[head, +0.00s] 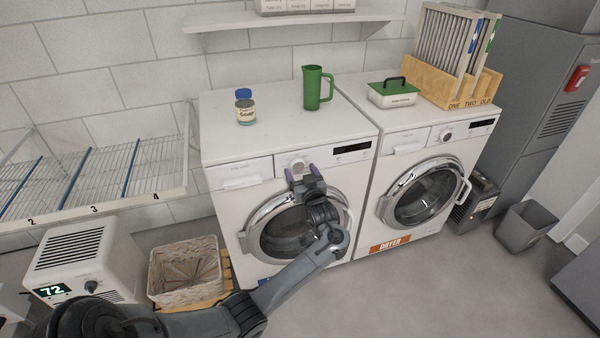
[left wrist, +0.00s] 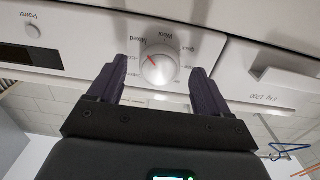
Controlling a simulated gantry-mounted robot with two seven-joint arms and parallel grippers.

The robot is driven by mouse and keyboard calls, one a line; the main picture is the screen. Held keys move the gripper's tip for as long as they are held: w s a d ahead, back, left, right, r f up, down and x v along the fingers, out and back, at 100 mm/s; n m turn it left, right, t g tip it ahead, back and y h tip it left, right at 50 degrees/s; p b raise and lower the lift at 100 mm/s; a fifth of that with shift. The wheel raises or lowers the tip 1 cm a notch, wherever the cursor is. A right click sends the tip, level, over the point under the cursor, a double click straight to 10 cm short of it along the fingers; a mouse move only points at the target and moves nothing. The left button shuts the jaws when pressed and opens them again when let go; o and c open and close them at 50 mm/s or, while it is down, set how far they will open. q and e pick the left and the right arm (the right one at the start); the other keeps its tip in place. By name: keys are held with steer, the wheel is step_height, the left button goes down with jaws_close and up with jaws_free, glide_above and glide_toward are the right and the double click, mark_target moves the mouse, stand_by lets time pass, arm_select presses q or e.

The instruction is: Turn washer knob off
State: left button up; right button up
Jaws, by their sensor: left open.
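The washer (head: 225,160) is the white front-loader on the left. Its round white knob (head: 299,167) sits on the front panel, above the door. My left gripper (head: 301,174) is open just in front of the knob, one finger to each side. In the left wrist view the knob (left wrist: 160,64) lies between and just beyond the fingertips of my left gripper (left wrist: 158,75). A red pointer line on the knob points to the upper left, near the word "Mixed". I see a gap between the fingers and the knob. My right gripper is not in view.
The dryer (head: 375,215) stands right of the washer. A green pitcher (head: 312,88) and a jar (head: 245,108) stand on the washer top. A wicker basket (head: 185,268) and a white dehumidifier-like box (head: 85,255) are at the lower left.

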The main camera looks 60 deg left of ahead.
arm_select(q)
steer(key=shift+w+a, duration=0.15)
steer(key=shift+a, duration=0.5)
steer(key=shift+c, duration=0.3)
steer(key=c, duration=0.9)
steer(key=shift+c, duration=0.3)
steer(key=shift+f, duration=0.1)
